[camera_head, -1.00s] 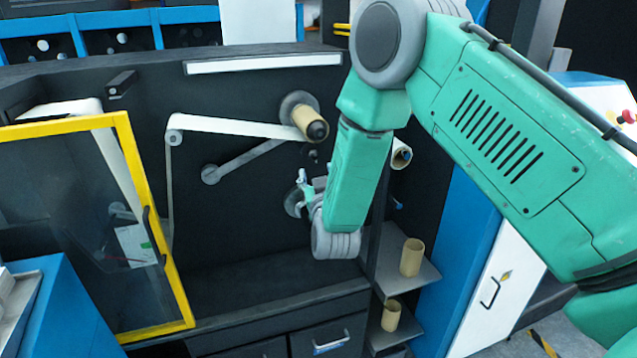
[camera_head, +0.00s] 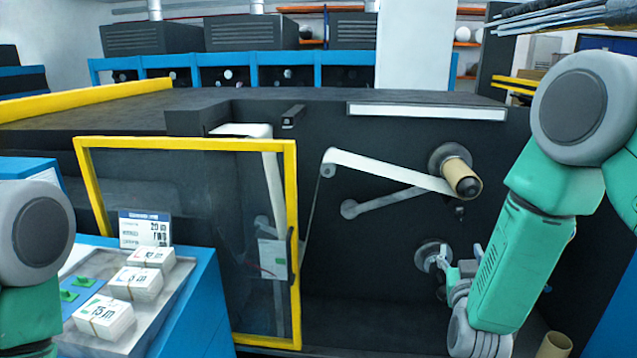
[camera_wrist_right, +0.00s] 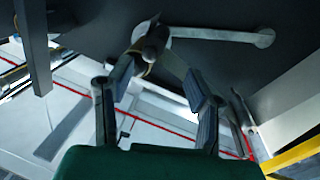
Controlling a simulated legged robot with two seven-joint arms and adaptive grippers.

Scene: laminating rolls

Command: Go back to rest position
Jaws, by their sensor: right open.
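My right gripper (camera_head: 460,268) hangs in front of the dark machine face, beside the lower grey disc (camera_head: 432,257) and below the upper roll core (camera_head: 462,178). Its green forearm comes down from the right. In the right wrist view the gripper (camera_wrist_right: 158,90) has its two fingers apart with nothing held between them. A grey spindle end (camera_wrist_right: 152,42) shows beyond the fingertips; I cannot tell its distance. Part of my left arm (camera_head: 35,240) is at the left edge, and its gripper is out of view.
A yellow-framed clear door (camera_head: 292,220) stands left of the roll. A white web (camera_head: 390,172) runs to the upper core. A blue stand (camera_head: 200,300) holding several labelled white stacks (camera_head: 103,317) is at lower left. A cardboard tube (camera_head: 555,346) stands at lower right.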

